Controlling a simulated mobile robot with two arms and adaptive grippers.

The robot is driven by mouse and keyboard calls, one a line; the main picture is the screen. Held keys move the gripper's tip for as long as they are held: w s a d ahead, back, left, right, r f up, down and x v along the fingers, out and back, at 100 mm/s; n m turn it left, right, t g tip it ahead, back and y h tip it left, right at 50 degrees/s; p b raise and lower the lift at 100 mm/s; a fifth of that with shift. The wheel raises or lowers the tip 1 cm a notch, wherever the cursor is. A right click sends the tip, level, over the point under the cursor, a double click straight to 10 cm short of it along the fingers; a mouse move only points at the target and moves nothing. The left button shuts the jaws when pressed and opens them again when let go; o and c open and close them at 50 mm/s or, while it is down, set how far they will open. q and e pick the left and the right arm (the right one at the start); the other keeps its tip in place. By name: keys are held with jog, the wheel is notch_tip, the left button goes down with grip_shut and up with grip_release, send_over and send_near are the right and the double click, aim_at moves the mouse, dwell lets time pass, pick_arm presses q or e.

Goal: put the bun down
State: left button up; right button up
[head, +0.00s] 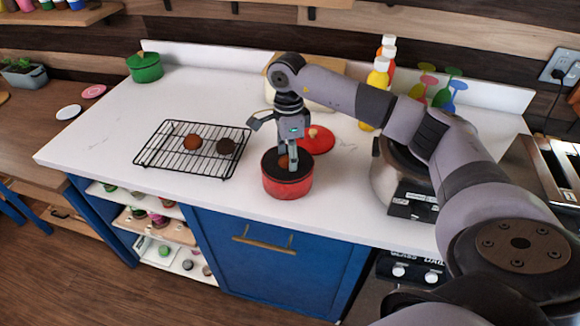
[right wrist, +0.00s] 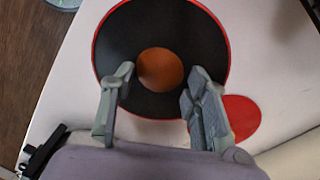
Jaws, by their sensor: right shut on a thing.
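My right gripper (head: 288,158) points down into the open red pot (head: 287,188), which stands near the counter's front edge. It is shut on a brown bun (head: 283,162), held within the pot's rim. In the right wrist view the bun (right wrist: 160,68) shows between the fingertips, against the pot's dark inside (right wrist: 125,45). I cannot tell whether the bun touches the pot's bottom. My left gripper is not in view.
A black wire rack (head: 165,165) left of the pot bears a reddish-brown bun (head: 193,142) and a darker one (head: 226,147). A red lid (head: 318,138) lies behind the pot. A silver appliance (head: 393,180) stands to the right.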

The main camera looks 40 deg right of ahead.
aim_at(290, 179)
notch_tip(290, 179, down, 4)
jog(key=shift+f+p, duration=0.1)
jog(key=shift+p, duration=0.4)
jog(key=shift+f, duration=0.15)
jog(key=shift+f, duration=0.1)
jog(key=shift+f, duration=0.15)
jog(key=o, duration=0.7)
jog(key=shift+o, duration=0.2)
